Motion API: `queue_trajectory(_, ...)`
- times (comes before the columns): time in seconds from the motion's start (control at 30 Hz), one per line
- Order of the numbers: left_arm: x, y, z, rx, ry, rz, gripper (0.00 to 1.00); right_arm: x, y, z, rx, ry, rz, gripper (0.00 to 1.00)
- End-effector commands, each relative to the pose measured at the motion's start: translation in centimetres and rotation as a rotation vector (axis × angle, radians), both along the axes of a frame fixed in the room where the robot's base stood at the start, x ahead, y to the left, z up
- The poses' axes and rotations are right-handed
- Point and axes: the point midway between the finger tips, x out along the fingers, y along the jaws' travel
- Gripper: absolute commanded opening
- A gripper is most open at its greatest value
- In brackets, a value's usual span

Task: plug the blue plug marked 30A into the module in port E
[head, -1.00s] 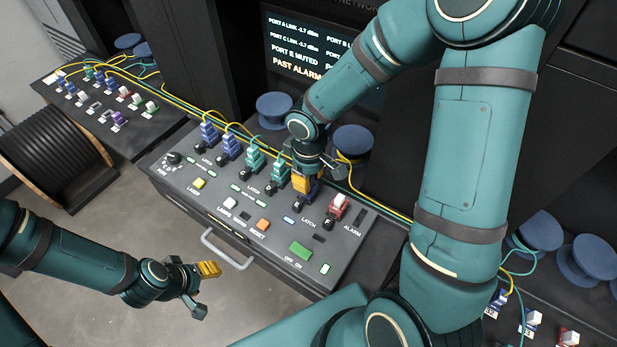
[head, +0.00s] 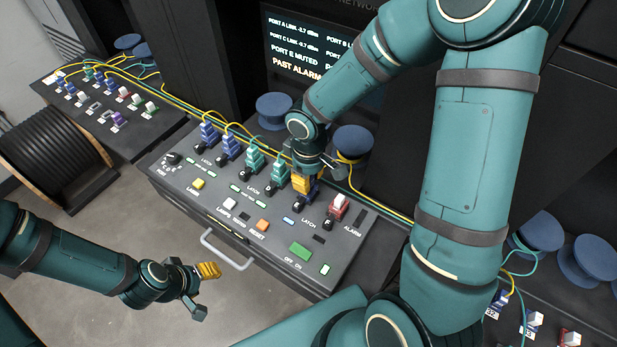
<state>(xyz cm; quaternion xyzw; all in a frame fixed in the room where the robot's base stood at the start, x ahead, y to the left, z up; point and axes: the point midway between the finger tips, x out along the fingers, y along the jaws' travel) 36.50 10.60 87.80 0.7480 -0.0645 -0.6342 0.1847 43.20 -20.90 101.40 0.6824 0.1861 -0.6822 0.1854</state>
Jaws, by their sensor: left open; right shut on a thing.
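My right gripper (head: 304,188) is over the grey console (head: 190,225), at the row of ports, shut on a blue plug (head: 313,192). Only a small part of the plug shows beside the yellow finger, and its 30A marking cannot be read. The plug is at the port between a teal plug and a red-and-white one, close above or in the module there. The finger hides the contact, so I cannot tell how far in it is. My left gripper (head: 200,290) is open and empty in front of the console, low at the left.
Blue plugs (head: 209,132) and teal plugs (head: 254,158) with cables stand left of my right gripper; a red-and-white plug (head: 338,206) stands right. The screen (head: 298,45) reads PORT E MUTED and PAST ALARM. A drawer handle (head: 226,252) juts from the console front.

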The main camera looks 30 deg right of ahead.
Motion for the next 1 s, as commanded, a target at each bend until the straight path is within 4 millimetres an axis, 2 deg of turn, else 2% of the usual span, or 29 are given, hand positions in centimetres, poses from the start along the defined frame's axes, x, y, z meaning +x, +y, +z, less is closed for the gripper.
queue_trajectory(0.47, 0.0, 0.0, -0.3, 0.0, 0.0, 0.0, 0.52, 0.0, 0.0, -0.1, 0.0, 0.0, 0.0, 0.0)
queue_trajectory(1.0, 0.0, 0.0, -1.3, 0.0, 0.0, 0.0, 0.52, 0.0, 0.0, -1.1, 0.0, 0.0, 0.0, 0.0)
